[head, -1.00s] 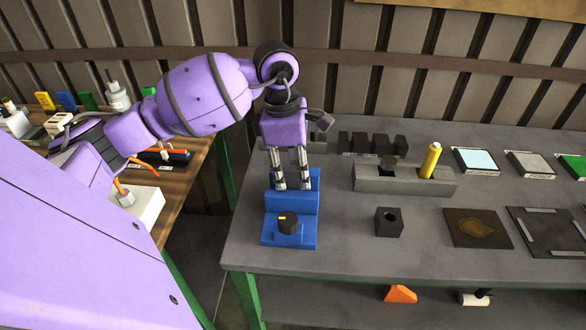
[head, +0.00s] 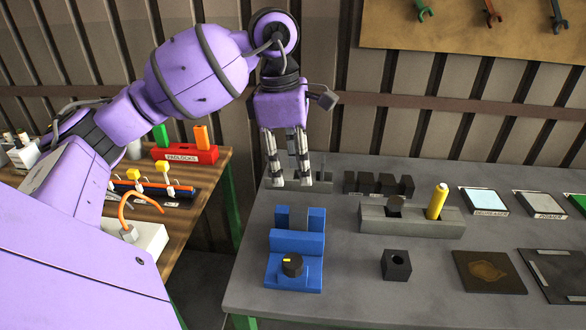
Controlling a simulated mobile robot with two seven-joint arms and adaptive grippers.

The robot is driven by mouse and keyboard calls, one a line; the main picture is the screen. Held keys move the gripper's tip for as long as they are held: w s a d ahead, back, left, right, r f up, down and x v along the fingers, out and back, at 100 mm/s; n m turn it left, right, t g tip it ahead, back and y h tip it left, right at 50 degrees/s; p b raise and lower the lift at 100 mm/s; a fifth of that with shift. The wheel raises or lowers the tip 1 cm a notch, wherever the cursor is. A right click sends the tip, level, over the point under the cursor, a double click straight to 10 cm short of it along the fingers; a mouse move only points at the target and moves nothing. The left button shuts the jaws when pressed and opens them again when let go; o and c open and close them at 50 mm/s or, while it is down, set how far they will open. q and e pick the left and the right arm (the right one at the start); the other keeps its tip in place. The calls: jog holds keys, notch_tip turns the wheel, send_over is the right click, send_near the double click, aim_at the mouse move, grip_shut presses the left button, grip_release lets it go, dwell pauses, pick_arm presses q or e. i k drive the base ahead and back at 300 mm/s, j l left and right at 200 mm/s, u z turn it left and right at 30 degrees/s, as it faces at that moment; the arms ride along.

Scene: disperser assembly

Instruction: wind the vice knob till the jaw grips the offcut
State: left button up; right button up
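The blue vice (head: 280,271) stands at the left front of the grey bench. Its black knob (head: 292,266) is on the near end, with a yellow mark pointing to the left. Two upright blue posts rise at the back of the vice with a gap between them. I cannot make out an offcut in the vice. My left gripper (head: 291,184) points down behind and above the vice, apart from the knob. My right gripper is not in view.
A grey block (head: 410,222) holding a yellow cylinder (head: 437,201) stands right of the vice. A small black cube with a hole (head: 396,265) is in front of it. Black blocks (head: 378,184) stand at the back. Bare bench lies between the vice and the cube.

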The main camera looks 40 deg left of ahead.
aim_at(292, 262)
jog(key=u, duration=1.05)
